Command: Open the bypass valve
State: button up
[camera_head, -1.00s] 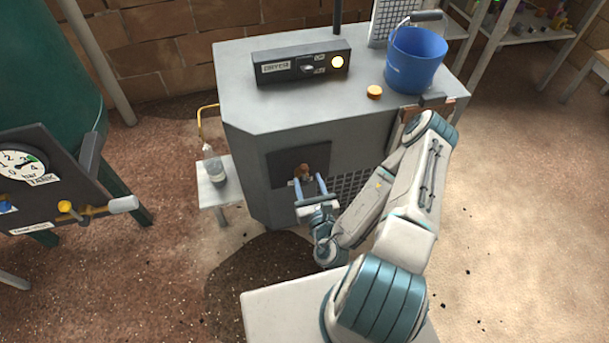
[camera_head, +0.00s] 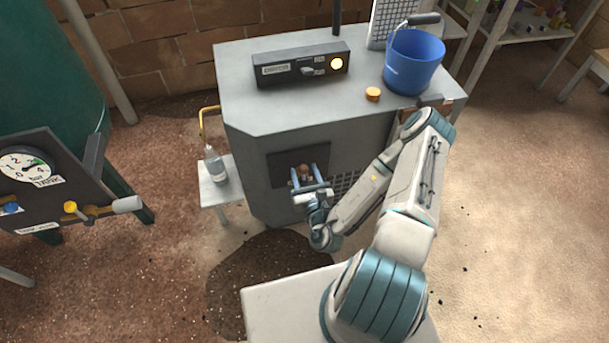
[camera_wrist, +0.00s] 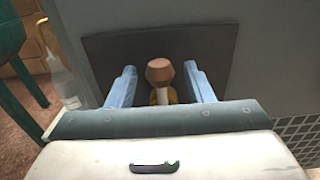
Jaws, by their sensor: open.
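A brown faceted knob (camera_wrist: 160,71) on a pale stem with a yellow base stands out from a dark plate (camera_wrist: 105,50) on the grey machine's front; it is small in the head view (camera_head: 304,170). No label shows on it, so I cannot tell for sure that it is the bypass valve. My gripper (camera_head: 308,175) is open in front of the plate. In the wrist view its two blue fingers lie left and right of the knob, with a gap on each side. The lower part of the stem is partly hidden behind my gripper's body.
The grey machine (camera_head: 240,90) carries a control box (camera_head: 300,64) with a lit lamp, an orange cap (camera_head: 373,94) and a blue bucket (camera_head: 414,60). A bottle (camera_head: 215,165) stands on a small side table at left. A gauge panel (camera_head: 60,185) with a yellow-handled valve is farther left.

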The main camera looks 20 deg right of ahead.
jog(key=c, duration=0.7)
jog(key=shift+d, duration=0.1)
jog(key=shift+d+f+m+p, duration=0.1)
jog(key=shift+d+m+p, duration=0.3)
jog(key=shift+m, duration=0.4)
jog(key=shift+d+f+m+p, duration=0.1)
jog(key=shift+d+m+p, duration=0.25)
jog(key=shift+m, duration=0.45)
jog(key=shift+d+f+m+p, duration=0.2)
jog(key=shift+d+m, duration=0.2)
jog(key=shift+m, duration=0.35)
jog(key=shift+d+f+m+p, duration=0.1)
jog(key=shift+d+m+p, duration=0.1)
jog(key=shift+d+m, duration=0.4)
jog(key=shift+a+m, duration=0.15)
jog(key=shift+m, duration=0.1)
